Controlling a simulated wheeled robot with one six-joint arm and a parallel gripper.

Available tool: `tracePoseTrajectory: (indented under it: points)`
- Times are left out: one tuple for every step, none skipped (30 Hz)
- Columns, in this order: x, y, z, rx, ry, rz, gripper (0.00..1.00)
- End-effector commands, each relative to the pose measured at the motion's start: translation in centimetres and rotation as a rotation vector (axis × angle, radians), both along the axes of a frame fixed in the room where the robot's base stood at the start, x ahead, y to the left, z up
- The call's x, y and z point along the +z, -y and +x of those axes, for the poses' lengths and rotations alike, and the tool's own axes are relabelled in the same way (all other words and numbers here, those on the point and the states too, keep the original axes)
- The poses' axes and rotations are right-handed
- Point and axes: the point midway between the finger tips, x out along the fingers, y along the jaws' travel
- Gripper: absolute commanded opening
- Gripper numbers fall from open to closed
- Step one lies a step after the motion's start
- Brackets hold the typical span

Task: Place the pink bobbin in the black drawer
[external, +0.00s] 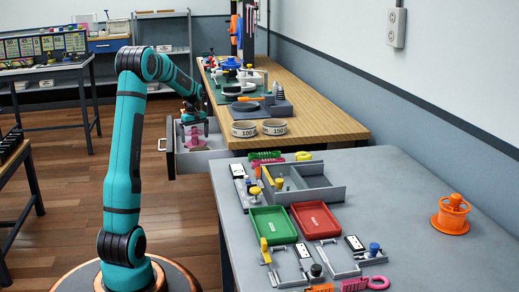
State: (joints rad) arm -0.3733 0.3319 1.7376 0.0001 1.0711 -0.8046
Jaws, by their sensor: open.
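The pink bobbin (195,138) is upright in the open drawer (212,156), seen over the drawer's near edge. The drawer is pulled out from under the wooden bench; its inside looks light grey and its front (170,150) is dark. My gripper (193,121) is open and points down just above the bobbin. It is small in the picture, so I cannot tell whether the fingers still touch the bobbin's top.
The wooden bench (310,122) carries two labelled rings (273,127), spools and a grey block. Floor left of the drawer is clear.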

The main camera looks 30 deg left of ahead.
Motion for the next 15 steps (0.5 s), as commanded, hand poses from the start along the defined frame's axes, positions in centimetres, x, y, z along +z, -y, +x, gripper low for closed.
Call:
tracePoseTrajectory:
  points:
    - [1.0, 0.0, 0.0, 0.000, 0.003, 0.001, 1.00]
    - [1.5, 0.0, 0.0, 0.000, 0.003, 0.001, 1.00]
    - [2.3, 0.0, 0.0, 0.000, 0.003, 0.001, 1.00]
    - [2.9, 0.0, 0.0, 0.000, 0.002, 0.000, 1.00]
    - [3.5, 0.0, 0.0, 0.000, 0.003, 0.001, 1.00]
    - [4.3, 0.0, 0.1, 0.000, 0.003, 0.001, 1.00]
    - [4.9, 0.0, 0.0, 0.000, 0.003, 0.001, 1.00]
    - [5.5, 0.0, 0.0, 0.000, 0.003, 0.001, 1.00]
    - [6.2, 0.0, 0.0, 0.000, 0.003, 0.001, 1.00]
    - [6.8, 0.0, 0.0, 0.000, 0.003, 0.001, 1.00]
    - [7.2, 0.0, 0.0, 0.000, 0.003, 0.001, 1.00]
    - [7.8, 0.0, 0.0, 0.000, 0.001, 0.001, 1.00]
    - [8.2, 0.0, 0.0, 0.000, 0.000, 0.000, 1.00]
    - [8.6, 0.0, 0.0, 0.000, 0.001, 0.001, 1.00]
    - [9.1, 0.0, 0.0, 0.000, 0.001, 0.001, 1.00]
